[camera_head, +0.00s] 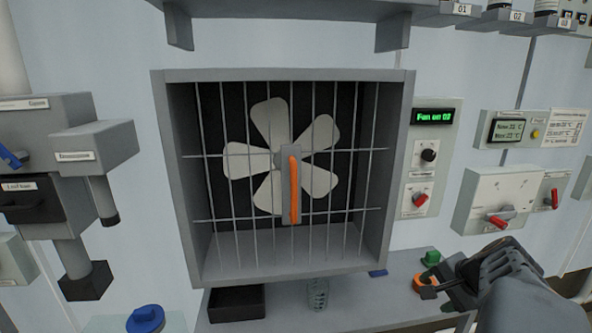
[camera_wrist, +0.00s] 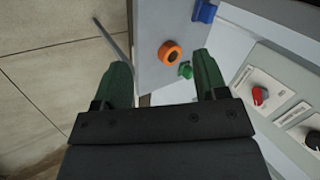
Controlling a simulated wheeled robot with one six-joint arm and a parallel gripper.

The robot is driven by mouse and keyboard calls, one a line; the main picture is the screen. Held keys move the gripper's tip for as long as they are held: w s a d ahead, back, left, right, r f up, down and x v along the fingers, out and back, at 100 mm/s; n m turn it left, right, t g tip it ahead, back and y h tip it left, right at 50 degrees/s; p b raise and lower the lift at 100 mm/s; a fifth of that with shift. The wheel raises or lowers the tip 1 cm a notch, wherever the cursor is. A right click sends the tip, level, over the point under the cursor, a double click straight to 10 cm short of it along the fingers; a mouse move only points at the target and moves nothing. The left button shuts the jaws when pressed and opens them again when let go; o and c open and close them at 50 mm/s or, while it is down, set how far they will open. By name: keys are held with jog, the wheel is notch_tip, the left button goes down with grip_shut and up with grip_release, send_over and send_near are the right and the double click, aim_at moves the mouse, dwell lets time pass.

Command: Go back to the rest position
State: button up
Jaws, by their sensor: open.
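My gripper (camera_head: 444,287) is at the lower right of the head view, in front of the right end of a grey shelf. In the wrist view its two dark green fingers (camera_wrist: 161,85) stand wide apart with nothing between them touching either one. Beyond the fingertips an orange ring (camera_wrist: 171,53) with a dark centre and a small green piece (camera_wrist: 186,70) lie on the shelf. In the head view the orange ring (camera_head: 425,287) is partly hidden behind my gripper, and the green block (camera_head: 431,258) sits just above it.
A caged fan box (camera_head: 283,75) with an orange handle (camera_head: 294,190) fills the middle. Switch panels (camera_head: 495,198) with red knobs are on the right wall. The shelf (camera_head: 345,298) below holds a black tray (camera_head: 237,303) and a clear beaker (camera_head: 318,294). Grey boxes (camera_head: 85,135) project at left.

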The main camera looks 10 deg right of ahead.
jog(key=s+a+n+g+p, duration=0.1)
jog(key=a+n+p, duration=0.1)
jog(key=a+n, duration=0.5)
jog(key=s+a+n+g+h+p, duration=0.1)
jog(key=a+n, duration=0.7)
jog(key=a, duration=0.9)
jog(key=shift+s+a+g+p, duration=0.25)
jog(key=shift+s+g+p, duration=0.25)
jog(key=shift+s+p, duration=0.2)
